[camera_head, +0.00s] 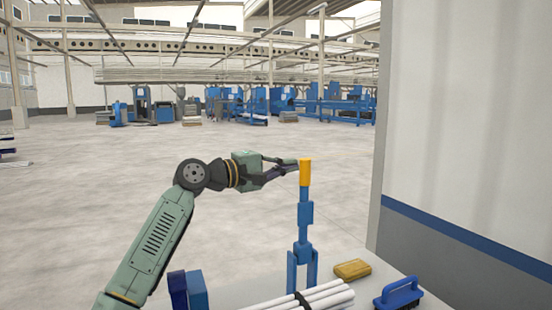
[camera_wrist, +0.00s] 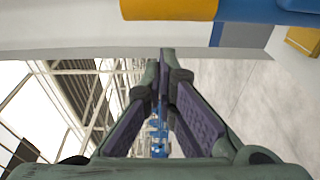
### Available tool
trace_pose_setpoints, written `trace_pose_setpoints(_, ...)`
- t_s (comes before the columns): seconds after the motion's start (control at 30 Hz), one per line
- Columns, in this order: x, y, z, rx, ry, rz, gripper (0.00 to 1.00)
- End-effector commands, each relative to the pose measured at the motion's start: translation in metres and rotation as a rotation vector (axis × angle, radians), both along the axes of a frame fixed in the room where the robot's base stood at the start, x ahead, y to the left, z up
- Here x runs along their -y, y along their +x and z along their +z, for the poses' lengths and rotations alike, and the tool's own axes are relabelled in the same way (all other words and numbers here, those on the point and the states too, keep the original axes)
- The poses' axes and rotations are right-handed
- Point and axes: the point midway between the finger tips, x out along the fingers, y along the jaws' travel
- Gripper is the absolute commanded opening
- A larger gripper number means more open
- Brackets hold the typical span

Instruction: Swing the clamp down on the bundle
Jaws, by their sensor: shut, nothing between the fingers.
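The clamp (camera_head: 305,215) is a blue upright arm with a yellow handle (camera_head: 305,172) at its top. It stands vertical, raised above its blue forked base. The bundle (camera_head: 325,297) is several white pipes with a black strap, lying on the table at the bottom of the head view and partly cut off by the frame. My gripper (camera_head: 292,165) is shut and empty, its tips right beside the left side of the yellow handle. I cannot tell whether they touch. In the wrist view the fingers (camera_wrist: 164,62) converge below the yellow handle (camera_wrist: 168,9).
A yellow block (camera_head: 352,269) and a blue-handled brush (camera_head: 399,293) lie on the table, right of the clamp. A blue block (camera_head: 197,289) stands at the table's left. A white wall (camera_head: 470,120) rises at the right. The floor behind is open, with blue machines far back.

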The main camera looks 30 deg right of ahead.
Motion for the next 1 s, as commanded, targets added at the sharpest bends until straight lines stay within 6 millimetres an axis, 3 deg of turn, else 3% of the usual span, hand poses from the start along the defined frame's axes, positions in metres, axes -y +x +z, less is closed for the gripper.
trace_pose_setpoints(0.2, -0.004, -0.017, 0.0, 0.0, 0.001, -0.001, 0.0)
trace_pose_setpoints(0.77, -0.005, -0.023, -0.002, 0.01, 0.0, -0.001, 0.0)
trace_pose_setpoints(1.0, -0.006, -0.043, -0.005, 0.096, -0.006, -0.003, 0.0)
